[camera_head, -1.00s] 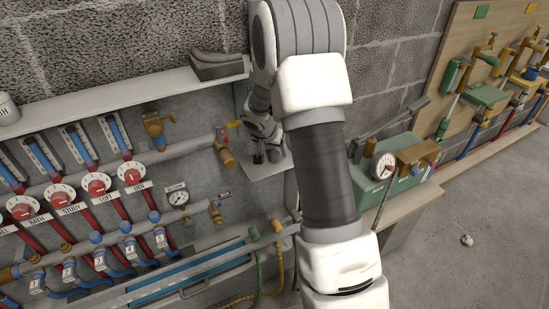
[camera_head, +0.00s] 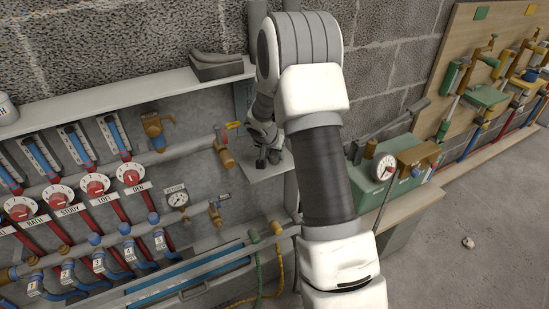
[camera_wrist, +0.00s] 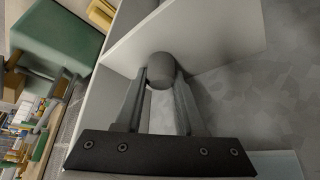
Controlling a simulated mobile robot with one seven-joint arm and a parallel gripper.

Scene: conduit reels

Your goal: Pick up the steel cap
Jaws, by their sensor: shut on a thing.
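The steel cap (camera_wrist: 161,68) is a small grey cylinder, seen in the wrist view between the tips of my gripper's two fingers. My gripper (camera_wrist: 162,83) is shut on it. In the head view my gripper (camera_head: 262,163) is over the small pale shelf (camera_head: 281,168) at the right end of the pipe board. The cap is too small and covered to make out there. The pale shelf also shows behind the cap in the wrist view (camera_wrist: 215,35). I cannot tell whether the cap touches the shelf.
A brass valve with a yellow lever (camera_head: 224,150) is just left of my gripper. A long ledge (camera_head: 130,97) with dark grey gloves (camera_head: 216,66) runs above. A green pump box with a gauge (camera_head: 375,180) stands on the bench at right.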

